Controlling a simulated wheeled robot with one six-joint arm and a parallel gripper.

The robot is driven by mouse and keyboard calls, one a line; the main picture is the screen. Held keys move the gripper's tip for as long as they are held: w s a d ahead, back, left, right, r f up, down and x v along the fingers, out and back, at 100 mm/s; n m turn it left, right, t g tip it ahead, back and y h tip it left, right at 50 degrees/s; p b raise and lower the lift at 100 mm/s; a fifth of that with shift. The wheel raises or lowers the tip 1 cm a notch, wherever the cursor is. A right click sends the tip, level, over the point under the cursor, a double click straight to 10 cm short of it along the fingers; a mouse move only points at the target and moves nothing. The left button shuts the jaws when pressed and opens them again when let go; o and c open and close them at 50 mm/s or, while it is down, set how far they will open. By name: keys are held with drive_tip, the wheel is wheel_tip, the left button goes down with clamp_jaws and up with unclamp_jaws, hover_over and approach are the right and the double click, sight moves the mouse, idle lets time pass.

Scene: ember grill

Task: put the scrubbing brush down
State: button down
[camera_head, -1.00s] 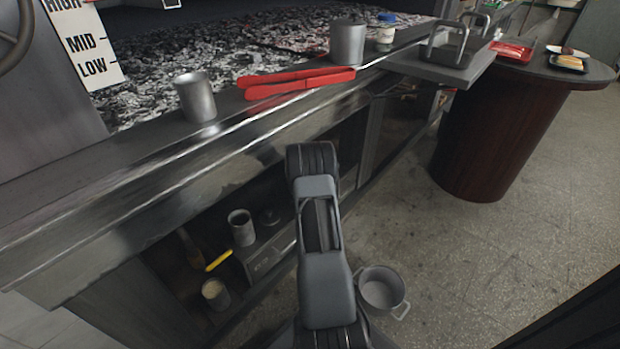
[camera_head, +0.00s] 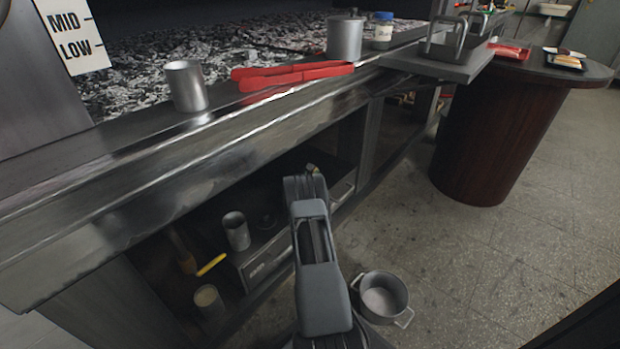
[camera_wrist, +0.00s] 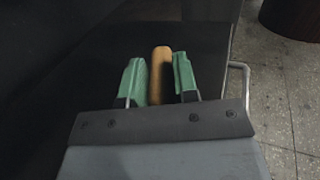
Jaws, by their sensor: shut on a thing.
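In the wrist view, the green-padded fingers of my gripper (camera_wrist: 160,80) stand on either side of a plain wooden handle (camera_wrist: 161,66), which I take to be the scrubbing brush. The handle points away from me, over a dark surface. The brush's head and bristles are hidden, and I cannot tell if it touches the surface. In the head view, my arm reaches into the opening under the grill counter, and only a small bit of the gripper tip (camera_head: 312,170) shows past the arm.
Under the counter are a metal cup (camera_head: 236,232), a yellow-handled tool (camera_head: 210,265) and another cup (camera_head: 208,300). A metal pot (camera_head: 382,297) stands on the floor at right. Red tongs (camera_head: 292,76) and a metal cup (camera_head: 186,86) sit on the counter ledge (camera_head: 120,160) above.

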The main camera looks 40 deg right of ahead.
idle(0.3)
drive_tip(key=c, duration=0.9)
unclamp_jaws()
drive_tip(key=shift+r, duration=0.1)
drive_tip(key=p+v, duration=0.4)
drive_tip(key=v, duration=0.6)
drive_tip(key=shift+s+a+p, duration=0.15)
drive_tip(key=shift+a+p, duration=0.1)
drive_tip(key=shift+p, duration=0.05)
drive_tip(key=shift+s+a, duration=0.35)
drive_tip(key=shift+a, duration=0.3)
